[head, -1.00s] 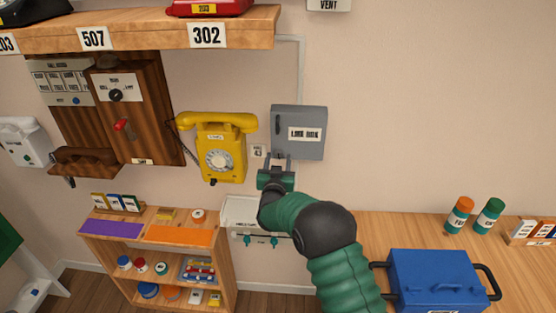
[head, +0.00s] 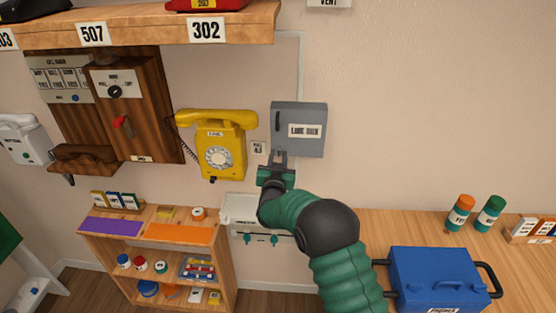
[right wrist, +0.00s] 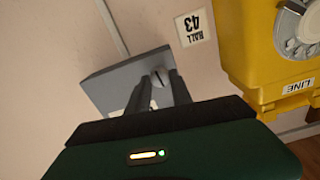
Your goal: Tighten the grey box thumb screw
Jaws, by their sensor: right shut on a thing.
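The grey box (head: 312,116), with a label and a dark slot on its front, is mounted on the wall right of the yellow phone. My right gripper (head: 279,156) is at the box's lower left edge, with its fingers pointing up at its underside. In the right wrist view the box (right wrist: 105,82) is beyond the fingers. The small grey thumb screw (right wrist: 158,78) shows between the two fingertips, and the gripper (right wrist: 158,88) is shut on it. In the head view the fingers hide the screw. My left gripper is out of view.
The yellow dial phone (head: 222,150) hangs close to the left of the box, with a small wall tag (head: 258,148) between them. A white tray (head: 240,212) is below. A blue case (head: 435,278) stands on the wooden table at right. The wall right of the box is clear.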

